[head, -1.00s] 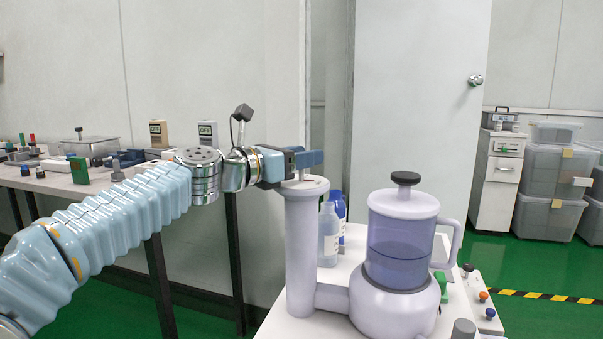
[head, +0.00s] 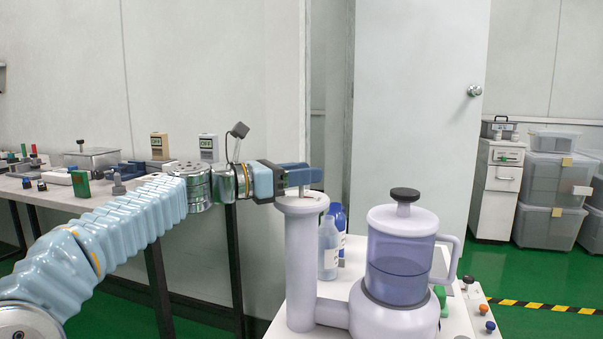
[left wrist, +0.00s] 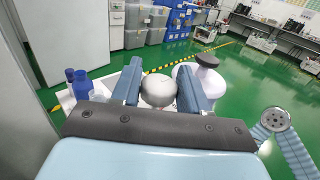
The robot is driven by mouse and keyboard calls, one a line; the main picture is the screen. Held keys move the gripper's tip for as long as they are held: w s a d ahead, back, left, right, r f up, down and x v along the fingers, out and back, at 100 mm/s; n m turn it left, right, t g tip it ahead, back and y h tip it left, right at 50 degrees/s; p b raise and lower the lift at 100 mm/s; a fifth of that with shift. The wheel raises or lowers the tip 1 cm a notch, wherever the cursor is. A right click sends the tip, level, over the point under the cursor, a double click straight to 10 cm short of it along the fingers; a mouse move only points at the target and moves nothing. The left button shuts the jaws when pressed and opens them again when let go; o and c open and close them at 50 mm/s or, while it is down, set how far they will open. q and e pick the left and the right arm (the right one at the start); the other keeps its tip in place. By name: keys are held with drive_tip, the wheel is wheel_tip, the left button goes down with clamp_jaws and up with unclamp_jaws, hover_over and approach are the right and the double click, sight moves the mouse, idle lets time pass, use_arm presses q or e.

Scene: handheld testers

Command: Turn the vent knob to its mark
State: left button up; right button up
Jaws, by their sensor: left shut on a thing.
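A lilac column (head: 301,265) stands left of a lilac jug (head: 403,230) with a dark lid knob. My left gripper (head: 300,177) is level just over the column's top, its blue fingers pointing right. In the left wrist view a round grey knob-like cap (left wrist: 158,90) sits between the two fingers of my left gripper (left wrist: 160,66), which are shut on it. I take it to be the vent knob. In the head view the fingers and column rim hide it, and I cannot make out a mark or its angle. My right gripper is not in view.
Two bottles (head: 329,247) stand behind the column on the white table (head: 290,325). Small coloured knobs (head: 489,326) sit to the right of the jug. A bench (head: 50,192) with testers is at the left. Grey bins (head: 553,180) stand at the back right.

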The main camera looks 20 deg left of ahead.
use_arm(q)
drive_tip(key=o, duration=0.9)
drive_tip(key=shift+f, duration=0.1)
drive_tip(key=shift+o, duration=0.2)
drive_tip(key=v, duration=1.4)
drive_tip(key=shift+p, duration=0.4)
